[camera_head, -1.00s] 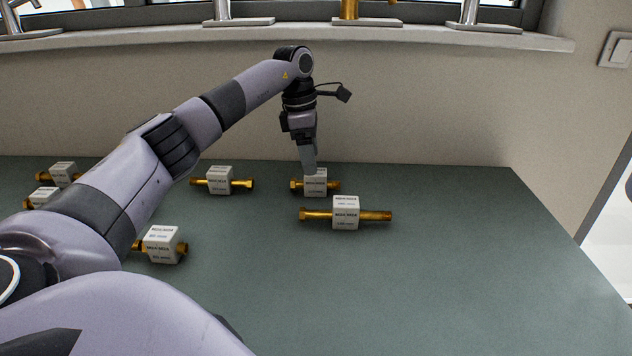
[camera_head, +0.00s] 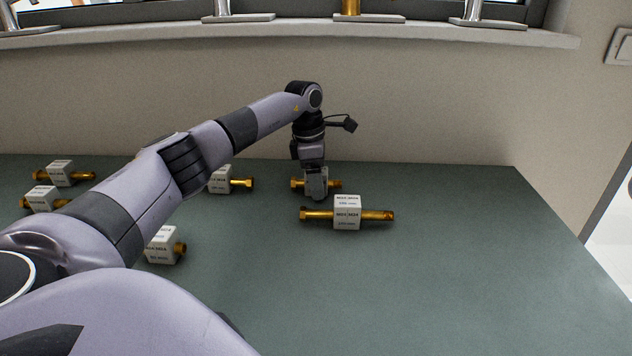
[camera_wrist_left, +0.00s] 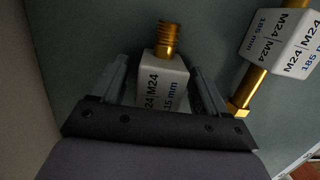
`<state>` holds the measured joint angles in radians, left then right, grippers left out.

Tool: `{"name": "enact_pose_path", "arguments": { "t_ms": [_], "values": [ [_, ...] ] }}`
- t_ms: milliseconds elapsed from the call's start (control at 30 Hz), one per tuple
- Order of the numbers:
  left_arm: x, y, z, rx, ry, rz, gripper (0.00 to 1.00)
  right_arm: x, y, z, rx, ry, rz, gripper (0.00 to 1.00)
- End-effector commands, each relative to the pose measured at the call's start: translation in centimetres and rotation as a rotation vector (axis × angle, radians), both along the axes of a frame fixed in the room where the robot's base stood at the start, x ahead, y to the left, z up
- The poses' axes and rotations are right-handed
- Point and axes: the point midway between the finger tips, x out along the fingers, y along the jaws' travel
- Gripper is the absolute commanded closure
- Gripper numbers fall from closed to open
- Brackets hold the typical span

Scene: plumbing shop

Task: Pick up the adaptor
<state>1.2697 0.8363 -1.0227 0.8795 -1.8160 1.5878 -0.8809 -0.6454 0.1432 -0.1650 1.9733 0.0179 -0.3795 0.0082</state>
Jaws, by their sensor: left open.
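Several brass adaptors with white labelled blocks lie on the green table. My left gripper (camera_head: 316,192) is lowered over the adaptor at the back (camera_head: 333,184), hiding most of its white block in the head view. In the left wrist view, this adaptor's white block (camera_wrist_left: 163,84) lies between the two open fingers (camera_wrist_left: 160,88). Small gaps seem to show beside the block. Its label reads M24 and its brass threaded end (camera_wrist_left: 166,38) points away from the gripper. My right gripper is not in view.
A longer adaptor (camera_head: 347,213) lies just in front, and close to the right finger in the left wrist view (camera_wrist_left: 270,72). Other adaptors lie left, one (camera_head: 220,180) partly behind my arm. The table's (camera_head: 450,270) right side is clear. A wall stands behind.

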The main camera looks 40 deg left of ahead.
Motion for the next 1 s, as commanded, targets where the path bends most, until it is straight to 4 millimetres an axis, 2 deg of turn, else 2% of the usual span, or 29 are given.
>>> {"name": "enact_pose_path", "arguments": {
  "t_ms": [33,67,200,233,533,667,833,1000],
  "values": [
    [0.0,0.0,0.0,0.000,0.000,0.000,0.26,0.0,0.0,0.0,0.000,0.000,0.000,0.26],
    [0.0,0.0,0.0,0.000,0.000,0.000,0.32,0.0,0.0,0.0,-0.001,0.001,-0.001,0.26],
    [0.0,0.0,0.0,0.000,0.000,0.000,0.78,0.0,0.0,0.0,-0.001,0.001,-0.001,0.26],
    [0.0,0.0,0.0,0.000,0.000,0.000,0.86,0.0,0.0,-0.1,-0.001,0.001,-0.001,0.26],
    [0.0,0.0,0.2,0.000,-0.001,0.000,0.86,-0.1,-0.1,-0.1,-0.001,0.002,-0.001,0.26],
    [0.1,0.0,0.9,-0.001,-0.003,0.000,0.86,-0.1,-0.1,-0.1,-0.001,0.003,-0.001,0.26],
    [0.1,0.0,3.3,-0.001,-0.005,0.002,0.86,-0.1,-0.1,0.0,-0.001,0.003,-0.001,0.26],
    [0.1,0.0,7.9,-0.001,-0.008,0.001,0.86,-0.1,-0.1,0.2,-0.002,0.003,0.000,0.26]
  ]
}}
